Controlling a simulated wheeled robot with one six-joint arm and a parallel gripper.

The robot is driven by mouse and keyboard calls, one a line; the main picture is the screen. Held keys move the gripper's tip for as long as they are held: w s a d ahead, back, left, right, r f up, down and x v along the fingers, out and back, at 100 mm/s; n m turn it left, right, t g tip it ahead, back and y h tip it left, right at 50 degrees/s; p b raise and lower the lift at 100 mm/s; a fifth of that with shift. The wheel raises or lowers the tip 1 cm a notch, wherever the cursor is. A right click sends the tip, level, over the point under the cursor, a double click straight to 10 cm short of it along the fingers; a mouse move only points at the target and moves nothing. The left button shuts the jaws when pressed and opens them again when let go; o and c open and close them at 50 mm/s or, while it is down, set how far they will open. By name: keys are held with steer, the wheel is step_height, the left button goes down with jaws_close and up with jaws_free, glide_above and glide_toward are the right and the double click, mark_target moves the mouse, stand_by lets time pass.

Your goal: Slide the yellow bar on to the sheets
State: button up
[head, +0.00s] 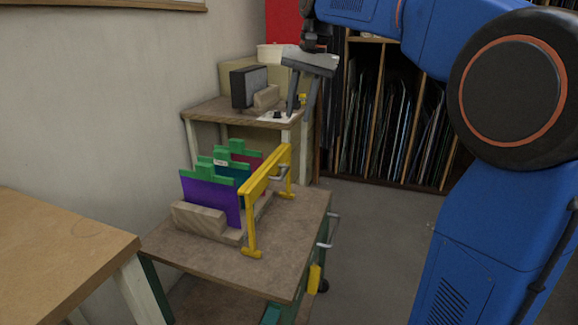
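The yellow bar (266,175) stands upright on its legs on a wood-topped cart, along the right side of the glass sheets. It has a small grey handle (279,176) on its side. The sheets stand in a wooden rack (199,219): a purple one (211,198) in front, a teal one behind it and a red one (251,160) at the back. Green clips (237,147) sit on their top edges. I cannot tell whether the bar touches the sheets. My gripper (302,99) hangs above and behind the cart, apart from the bar, its two fingers spread, with nothing seen between them.
The cart top (297,232) is bare at the front and right. A table (60,250) stands at the left front, by the wall. Behind the cart, a small table (205,112) holds a dark block and small items. Racks of sheets (395,115) line the back right.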

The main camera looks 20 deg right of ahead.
mark_target(286, 171)
steer(key=a+f, duration=0.1)
steer(key=f, duration=0.4)
steer(key=w+a+f, duration=0.1)
steer(key=f, duration=0.5)
steer(key=w+f, duration=0.1)
steer(key=f, duration=0.5)
steer(key=shift+a, duration=0.4)
steer(key=shift+c, duration=0.7)
jaws_close()
